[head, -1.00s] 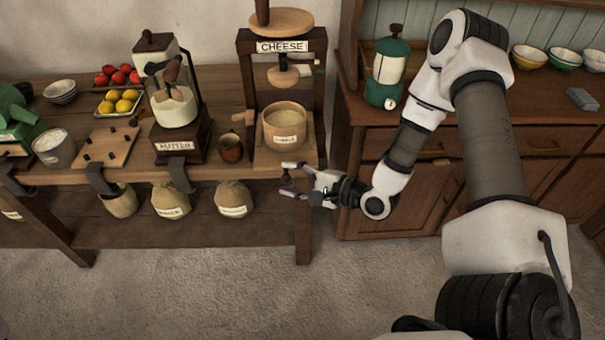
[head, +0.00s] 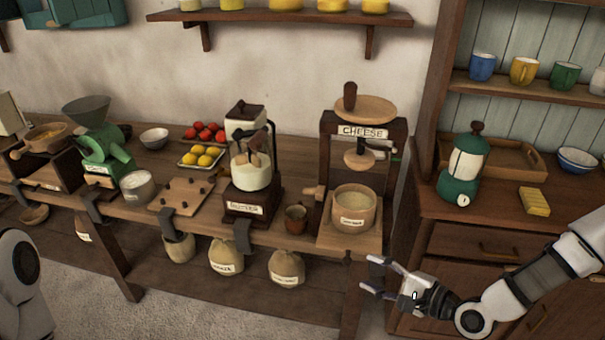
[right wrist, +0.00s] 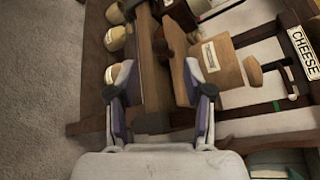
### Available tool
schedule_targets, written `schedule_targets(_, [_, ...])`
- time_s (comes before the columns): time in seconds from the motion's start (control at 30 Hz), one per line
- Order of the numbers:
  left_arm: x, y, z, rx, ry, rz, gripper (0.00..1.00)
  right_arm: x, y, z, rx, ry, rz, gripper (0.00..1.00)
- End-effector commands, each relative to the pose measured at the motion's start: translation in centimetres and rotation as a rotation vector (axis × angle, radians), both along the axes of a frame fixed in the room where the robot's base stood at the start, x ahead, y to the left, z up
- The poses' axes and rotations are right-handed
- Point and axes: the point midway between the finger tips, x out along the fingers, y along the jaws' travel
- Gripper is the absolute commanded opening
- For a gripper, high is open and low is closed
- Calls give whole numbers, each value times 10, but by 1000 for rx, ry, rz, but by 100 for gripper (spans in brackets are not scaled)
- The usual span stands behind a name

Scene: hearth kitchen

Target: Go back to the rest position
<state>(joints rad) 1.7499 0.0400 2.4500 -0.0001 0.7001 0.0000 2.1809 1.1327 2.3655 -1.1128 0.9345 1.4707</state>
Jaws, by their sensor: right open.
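My right gripper (head: 372,277) is open and empty in the head view. It is held in front of the table's right end, below the cheese press (head: 352,170) and beside the brown cabinet. In the right wrist view its two fingers (right wrist: 162,95) are apart with nothing held between them. Beyond them are the press's wooden tub (right wrist: 218,65) and the table edge. My left arm shows only as a white link at the lower left of the head view; the left gripper is out of view.
The cabinet (head: 470,215) at right holds a green coffee pot (head: 466,165) and a yellow block (head: 535,201). Floor shows at lower left.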

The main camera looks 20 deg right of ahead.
Motion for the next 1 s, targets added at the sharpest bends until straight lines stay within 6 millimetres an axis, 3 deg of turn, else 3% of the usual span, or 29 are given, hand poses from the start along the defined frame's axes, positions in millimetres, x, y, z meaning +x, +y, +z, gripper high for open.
schedule_targets(0.13, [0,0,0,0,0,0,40,-5,4,-10,-13,28,18,51])
schedule_targets(0.27, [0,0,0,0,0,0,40,-21,38,-39,-97,118,158,51])
schedule_targets(0.4, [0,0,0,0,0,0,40,-58,82,-99,-273,334,329,51])
schedule_targets(0.57, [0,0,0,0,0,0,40,-112,103,-159,-613,475,554,51])
schedule_targets(0.7, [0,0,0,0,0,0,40,-157,101,-192,-926,521,793,51])
schedule_targets(0.8, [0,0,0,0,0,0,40,-178,89,-202,-1126,522,957,51])
schedule_targets(1.0, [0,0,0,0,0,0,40,-194,60,-204,-1358,490,1193,51])
